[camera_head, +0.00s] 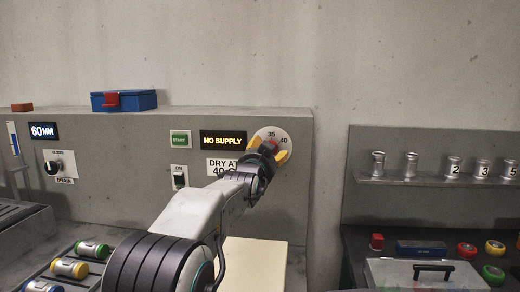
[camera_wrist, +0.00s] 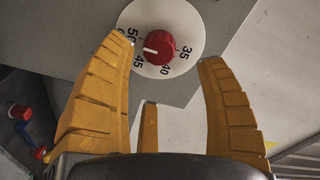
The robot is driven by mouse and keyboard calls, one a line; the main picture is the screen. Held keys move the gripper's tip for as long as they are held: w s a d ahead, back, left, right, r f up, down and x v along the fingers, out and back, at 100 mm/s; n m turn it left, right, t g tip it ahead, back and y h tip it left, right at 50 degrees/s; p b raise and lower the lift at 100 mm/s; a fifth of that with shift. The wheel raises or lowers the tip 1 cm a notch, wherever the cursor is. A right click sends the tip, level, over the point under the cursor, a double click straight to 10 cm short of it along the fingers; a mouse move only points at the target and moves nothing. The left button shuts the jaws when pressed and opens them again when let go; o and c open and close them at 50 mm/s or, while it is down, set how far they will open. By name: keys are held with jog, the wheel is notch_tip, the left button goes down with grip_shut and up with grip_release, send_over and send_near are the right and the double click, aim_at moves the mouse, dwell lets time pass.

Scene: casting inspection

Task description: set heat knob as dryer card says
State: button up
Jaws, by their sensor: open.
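The heat knob (camera_wrist: 160,47) is red with a white pointer line, on a round white dial (camera_wrist: 190,22) marked 35, 40, 45 and 50. In the wrist view the line points left, between 45 and 50. In the head view the dial (camera_head: 262,131) is partly covered by my gripper. The dryer card (camera_head: 216,163) reads "DRY AT 40"; its right part is hidden by my arm. My gripper (camera_head: 268,150) is open in front of the dial.
Left of the dial are a "NO SUPPLY" display (camera_head: 222,140), a green START button (camera_head: 180,139) and an ON switch (camera_head: 180,178). A blue box (camera_head: 135,102) sits on the panel top. A shelf (camera_head: 430,181) with metal cylinders stands at right.

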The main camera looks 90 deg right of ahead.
jog(key=p+x, duration=0.2)
jog(key=x, duration=0.4)
jog(key=shift+s+d, duration=0.1)
dwell(0.4)
jog(key=shift+r, duration=0.1)
jog(key=c, duration=1.2)
